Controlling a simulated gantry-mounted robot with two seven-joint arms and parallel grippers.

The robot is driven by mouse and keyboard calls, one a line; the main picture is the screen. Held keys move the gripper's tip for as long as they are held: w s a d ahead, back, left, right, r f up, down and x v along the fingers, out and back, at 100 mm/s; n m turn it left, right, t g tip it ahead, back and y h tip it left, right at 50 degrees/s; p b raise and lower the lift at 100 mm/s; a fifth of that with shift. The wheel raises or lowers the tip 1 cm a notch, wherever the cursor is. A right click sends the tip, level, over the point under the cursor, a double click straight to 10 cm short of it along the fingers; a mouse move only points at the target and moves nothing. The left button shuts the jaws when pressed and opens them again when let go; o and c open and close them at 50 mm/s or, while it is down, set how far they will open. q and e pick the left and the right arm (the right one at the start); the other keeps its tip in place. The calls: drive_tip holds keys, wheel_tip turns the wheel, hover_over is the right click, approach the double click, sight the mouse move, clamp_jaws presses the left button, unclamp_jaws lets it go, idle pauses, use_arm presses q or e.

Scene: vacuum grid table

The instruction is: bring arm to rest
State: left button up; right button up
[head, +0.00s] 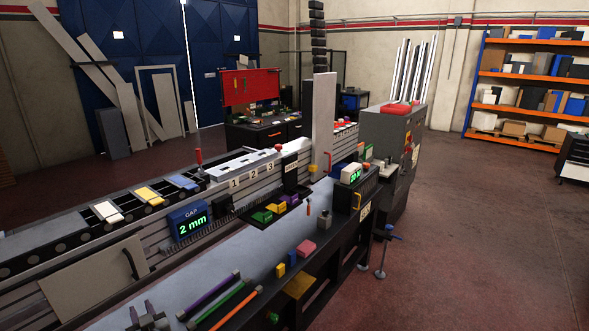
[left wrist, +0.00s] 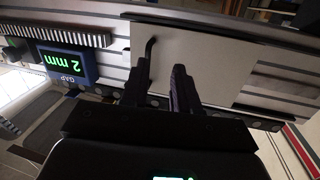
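My left gripper (head: 143,314) shows at the bottom left edge of the head view, above the near end of the grey work surface (head: 250,245). In the left wrist view its two dark fingers (left wrist: 158,88) stand apart with nothing between them. Beyond them is a pale panel (left wrist: 205,60) with a dark handle (left wrist: 144,68); whether a finger touches the handle I cannot tell. In the head view the panel (head: 95,285) leans at the table's front side. My right gripper is not in view.
A GAP display (head: 188,220) reads 2 mm. Purple, green and orange bars (head: 222,300) lie near my left gripper. Coloured blocks (head: 275,210) sit in a dark tray. A tall pale board (head: 324,120) stands by the grey machine (head: 390,135). Floor at right is mostly clear.

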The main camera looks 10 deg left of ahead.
use_arm(q)
drive_tip(key=s+d+f+m+h, duration=0.65)
drive_tip(key=s+d+f, duration=0.45)
drive_tip(key=s+f, duration=0.4)
drive_tip(key=s+d+m+g+h, duration=0.3)
drive_tip(key=s+d+h, duration=0.3)
drive_tip(key=s+d, duration=0.55)
drive_tip(key=s+d+r+m+g+h, duration=0.2)
drive_tip(key=s+d+r+g, duration=0.25)
drive_tip(key=s+d, duration=0.2)
wheel_tip(320, 180, up, 25)
drive_tip(key=p, duration=2.4)
drive_tip(key=shift+f, duration=0.15)
drive_tip(key=shift+y, duration=0.25)
